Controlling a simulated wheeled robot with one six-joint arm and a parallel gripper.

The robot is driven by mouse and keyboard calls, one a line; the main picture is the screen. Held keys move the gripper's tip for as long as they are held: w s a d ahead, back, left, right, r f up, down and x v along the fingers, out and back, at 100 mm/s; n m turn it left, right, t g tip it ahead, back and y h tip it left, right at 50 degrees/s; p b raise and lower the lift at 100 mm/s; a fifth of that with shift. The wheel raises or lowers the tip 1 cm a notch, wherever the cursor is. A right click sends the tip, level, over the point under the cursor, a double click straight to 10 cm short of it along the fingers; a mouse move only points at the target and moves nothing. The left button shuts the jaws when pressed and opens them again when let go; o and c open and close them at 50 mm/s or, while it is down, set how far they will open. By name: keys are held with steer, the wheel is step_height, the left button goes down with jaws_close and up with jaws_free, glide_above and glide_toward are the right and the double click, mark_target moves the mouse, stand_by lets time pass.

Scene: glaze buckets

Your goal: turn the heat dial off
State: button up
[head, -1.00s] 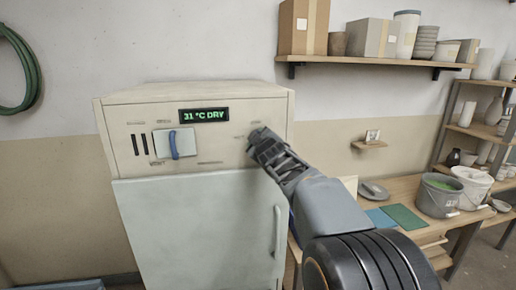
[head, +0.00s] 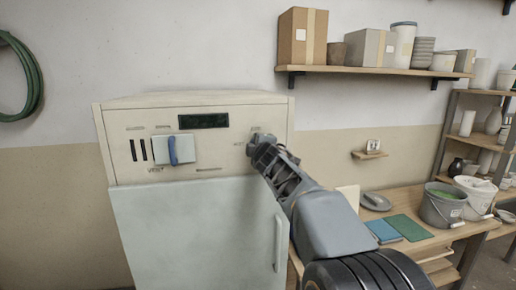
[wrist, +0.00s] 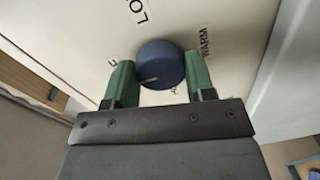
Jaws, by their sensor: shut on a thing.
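The heat dial is a round blue knob (wrist: 161,65) with a pale pointer mark, on the cream front panel of a cabinet (head: 230,150). In the wrist view its pointer faces the lower left, and labels around it include "WARM" and "LO", partly cut off or covered. My gripper (wrist: 161,85) has its green fingers on both sides of the dial and is shut on it. In the head view my gripper (head: 262,145) is at the panel's right side and hides the dial. The display (head: 203,121) on the panel is dark.
A white card with a blue handle (head: 175,150) and dark slots are on the panel's left. The cabinet door has a vertical handle (head: 278,243). A wooden bench with a grey bucket (head: 441,205) stands at the right, under a shelf (head: 375,71) of boxes and pots.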

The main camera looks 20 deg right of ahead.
stand_by(0.4)
steer(key=o, duration=0.9)
steer(key=shift+s, duration=0.1)
steer(key=p+v, duration=0.2)
steer(key=v, duration=1.1)
steer(key=shift+s+a, duration=0.15)
steer(key=shift+s, duration=0.15)
